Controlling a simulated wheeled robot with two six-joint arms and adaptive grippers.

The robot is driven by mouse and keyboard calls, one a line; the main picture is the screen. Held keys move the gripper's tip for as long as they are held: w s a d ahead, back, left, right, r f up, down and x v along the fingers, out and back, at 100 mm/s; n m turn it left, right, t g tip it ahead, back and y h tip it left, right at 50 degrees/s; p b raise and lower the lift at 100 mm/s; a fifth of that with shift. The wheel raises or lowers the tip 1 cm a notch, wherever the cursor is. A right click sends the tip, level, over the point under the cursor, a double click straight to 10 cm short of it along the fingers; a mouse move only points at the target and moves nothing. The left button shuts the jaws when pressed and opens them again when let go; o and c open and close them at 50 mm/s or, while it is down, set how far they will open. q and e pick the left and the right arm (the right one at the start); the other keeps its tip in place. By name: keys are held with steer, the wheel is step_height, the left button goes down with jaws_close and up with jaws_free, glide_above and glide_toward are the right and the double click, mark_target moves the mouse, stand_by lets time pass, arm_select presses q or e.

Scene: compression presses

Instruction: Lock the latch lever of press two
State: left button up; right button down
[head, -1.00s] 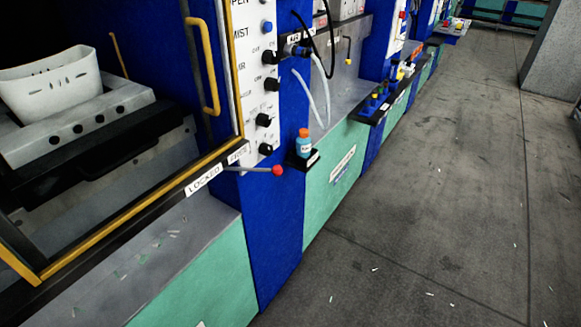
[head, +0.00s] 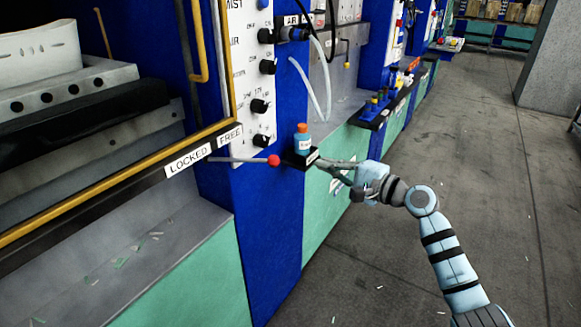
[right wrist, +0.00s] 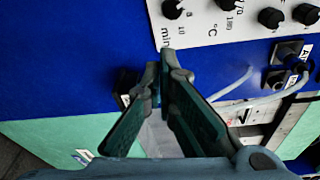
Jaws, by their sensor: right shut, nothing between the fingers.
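The latch lever (head: 240,160) is a thin grey rod with a red ball knob (head: 273,160), sticking out to the right from the press's front rail. Its base is by the LOCKED label (head: 188,160) and the FREE label (head: 230,135). My right gripper (head: 320,163) is shut and empty, to the right of the knob and apart from it, by the small black bottle shelf. In the right wrist view its fingers (right wrist: 160,70) meet at the tips in front of the blue panel; I cannot make out the lever there. My left gripper is out of view.
A blue bottle with an orange cap (head: 302,138) stands on the small black shelf (head: 296,160), close to the knob and my right gripper. A white knob panel (head: 250,80) rises above the lever. Open grey floor (head: 440,150) lies to the right.

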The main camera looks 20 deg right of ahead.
steer(key=shift+w+f, duration=0.1)
steer(key=shift+w, duration=0.05)
steer(key=r+b+x, duration=0.1)
steer(key=b+x, duration=0.2)
steer(key=x, duration=0.7)
steer(key=s+a+p, duration=0.2)
steer(key=s, duration=0.1)
steer(key=shift+s+a+f, duration=0.1)
steer(key=shift+a+f, duration=0.1)
